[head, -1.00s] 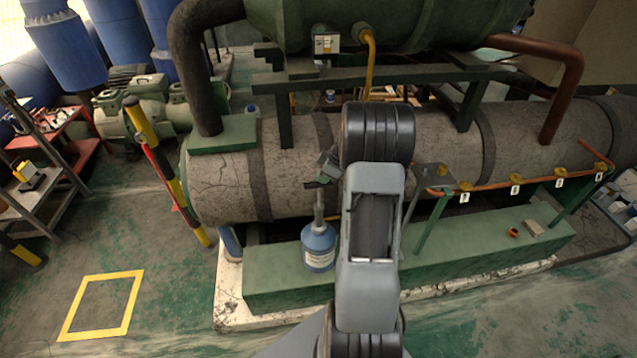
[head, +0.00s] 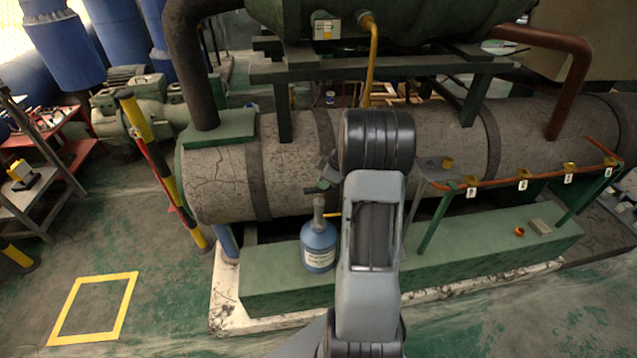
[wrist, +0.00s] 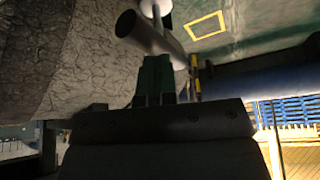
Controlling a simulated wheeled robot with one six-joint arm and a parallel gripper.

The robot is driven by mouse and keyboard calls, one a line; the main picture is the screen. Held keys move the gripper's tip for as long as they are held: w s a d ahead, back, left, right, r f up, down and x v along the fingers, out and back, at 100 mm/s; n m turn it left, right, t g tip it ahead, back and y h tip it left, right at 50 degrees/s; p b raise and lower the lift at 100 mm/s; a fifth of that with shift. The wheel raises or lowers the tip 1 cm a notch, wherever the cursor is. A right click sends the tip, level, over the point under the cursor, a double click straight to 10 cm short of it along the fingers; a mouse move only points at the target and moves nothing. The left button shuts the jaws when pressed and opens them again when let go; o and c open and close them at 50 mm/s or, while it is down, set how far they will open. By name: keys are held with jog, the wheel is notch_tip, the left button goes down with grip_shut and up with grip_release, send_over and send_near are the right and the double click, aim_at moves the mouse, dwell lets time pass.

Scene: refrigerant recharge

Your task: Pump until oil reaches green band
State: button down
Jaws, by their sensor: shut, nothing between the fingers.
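A blue pump bottle (head: 319,247) with a white label and a pale neck stands upright on the green base beam. Its dark crossbar handle (head: 314,190) sits on top. In the wrist view the handle (wrist: 148,33) is a grey cylinder just beyond the fingertips. My gripper (head: 325,183) is over the handle; in the wrist view its green fingers (wrist: 155,62) are together with nothing between them. Whether they touch the handle I cannot tell. A small pale box with a yellow mark (head: 326,28) is on the upper green vessel; I cannot make out a green band.
A large grey cracked cylinder (head: 400,150) lies behind my arm. A copper pipe with numbered valves (head: 525,180) runs along the right. A yellow floor square (head: 93,277) lies at left, near a striped post (head: 137,118). The floor in front is clear.

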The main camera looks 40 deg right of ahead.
notch_tip(320, 180, down, 2)
jog(key=shift+b, duration=0.5)
jog(key=shift+r+p, duration=0.4)
jog(key=shift+s+d+r+b, duration=0.25)
jog(key=shift+s+d+b, duration=0.1)
jog(key=shift+s+d, duration=0.25)
jog(key=shift+s+d+r+b, duration=0.25)
jog(key=shift+s+d+b, duration=0.15)
jog(key=shift+s, duration=0.2)
jog(key=shift+r, duration=0.1)
send_near(328, 191)
jog(key=s+a+r, duration=0.2)
jog(key=a+r, duration=0.1)
jog(key=a, duration=0.1)
jog(key=s+a+r+b, duration=0.1)
jog(key=s+a+r, duration=0.3)
jog(key=s, duration=0.4)
jog(key=shift+a+r, duration=0.35)
jog(key=shift+s+r, duration=0.1)
